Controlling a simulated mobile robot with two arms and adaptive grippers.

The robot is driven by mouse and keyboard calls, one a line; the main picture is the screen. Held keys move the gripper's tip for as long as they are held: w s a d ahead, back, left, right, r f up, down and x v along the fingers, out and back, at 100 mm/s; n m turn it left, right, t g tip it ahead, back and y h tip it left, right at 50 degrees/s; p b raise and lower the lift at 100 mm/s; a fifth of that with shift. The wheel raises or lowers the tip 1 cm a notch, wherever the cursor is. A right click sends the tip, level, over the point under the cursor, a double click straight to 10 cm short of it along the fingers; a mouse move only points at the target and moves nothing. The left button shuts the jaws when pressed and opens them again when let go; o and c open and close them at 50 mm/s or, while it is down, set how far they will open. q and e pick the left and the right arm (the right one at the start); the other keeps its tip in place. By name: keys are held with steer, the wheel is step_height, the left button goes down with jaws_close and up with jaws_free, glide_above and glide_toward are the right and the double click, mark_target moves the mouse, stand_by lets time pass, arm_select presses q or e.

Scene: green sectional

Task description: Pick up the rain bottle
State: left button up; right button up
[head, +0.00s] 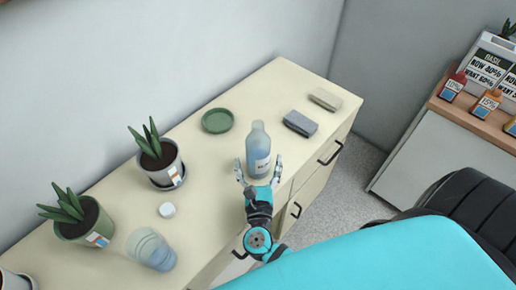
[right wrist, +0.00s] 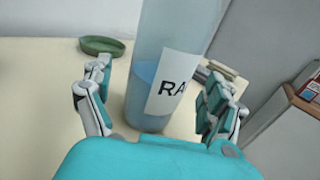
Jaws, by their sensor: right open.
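The rain bottle (head: 258,150) is a clear, bluish bottle with a white label, standing upright on the cream cabinet top (head: 205,220). In the right wrist view the bottle (right wrist: 150,95) fills the middle, with "RA" readable on its label. My right gripper (head: 259,170) is open, one finger on each side of the bottle's lower part. In the right wrist view its fingers (right wrist: 160,100) stand left and right of the bottle, with gaps that look clear. My left gripper is not in view.
A green saucer (head: 217,121) lies behind the bottle. Grey (head: 300,123) and beige (head: 325,99) blocks lie to its right. A shelf with small bottles (head: 487,103) stands at right.

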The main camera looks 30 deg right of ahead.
steer(key=shift+x, duration=1.05)
steer(key=c, duration=1.4)
